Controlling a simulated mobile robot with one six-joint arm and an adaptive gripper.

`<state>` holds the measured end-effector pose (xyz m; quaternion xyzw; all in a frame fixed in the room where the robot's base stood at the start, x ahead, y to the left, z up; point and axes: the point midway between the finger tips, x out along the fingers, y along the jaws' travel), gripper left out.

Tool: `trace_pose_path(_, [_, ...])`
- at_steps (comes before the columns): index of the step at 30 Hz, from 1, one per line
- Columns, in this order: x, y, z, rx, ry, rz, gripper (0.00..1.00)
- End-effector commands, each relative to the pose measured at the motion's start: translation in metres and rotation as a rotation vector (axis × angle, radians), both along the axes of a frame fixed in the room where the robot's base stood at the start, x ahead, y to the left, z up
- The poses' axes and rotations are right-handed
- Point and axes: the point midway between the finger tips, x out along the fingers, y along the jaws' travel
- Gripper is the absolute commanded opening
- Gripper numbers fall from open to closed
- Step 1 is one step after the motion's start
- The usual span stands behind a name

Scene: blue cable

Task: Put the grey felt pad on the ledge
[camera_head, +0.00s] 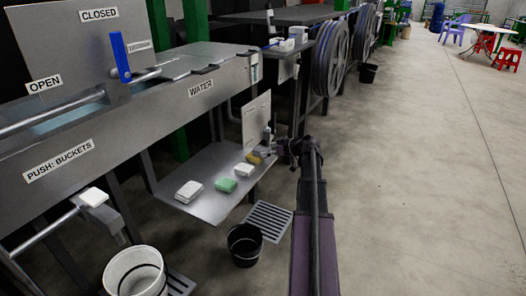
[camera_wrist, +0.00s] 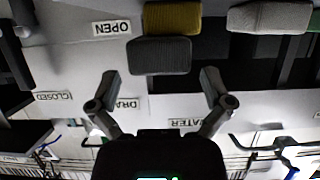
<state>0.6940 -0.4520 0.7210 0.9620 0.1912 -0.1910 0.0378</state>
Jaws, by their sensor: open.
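The grey felt pad (camera_wrist: 160,56) shows in the wrist view as a dark grey block beside a yellow-brown sponge (camera_wrist: 172,18). My gripper (camera_wrist: 160,84) is open, with its fingertips apart on either side of the pad's near edge; no contact shows. In the head view my gripper (camera_head: 268,150) is at the right end of the low metal shelf (camera_head: 178,178), close to the yellow-brown sponge (camera_head: 255,158). The grey pad cannot be made out clearly there. I cannot tell which surface is the ledge.
A white stack (camera_head: 189,190), a green block (camera_head: 226,184) and a white block (camera_head: 244,170) lie on the shelf. An upright labelled plate (camera_head: 257,118) stands behind my gripper. A black bucket (camera_head: 244,244) is below on the floor.

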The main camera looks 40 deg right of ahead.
Motion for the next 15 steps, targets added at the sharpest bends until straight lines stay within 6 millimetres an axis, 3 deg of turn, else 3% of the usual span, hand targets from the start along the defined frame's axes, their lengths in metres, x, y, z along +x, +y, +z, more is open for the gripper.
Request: trace_pose_path(15, [-0.071, -0.028, 0.034, 0.001, 0.000, -0.001, 1.00])
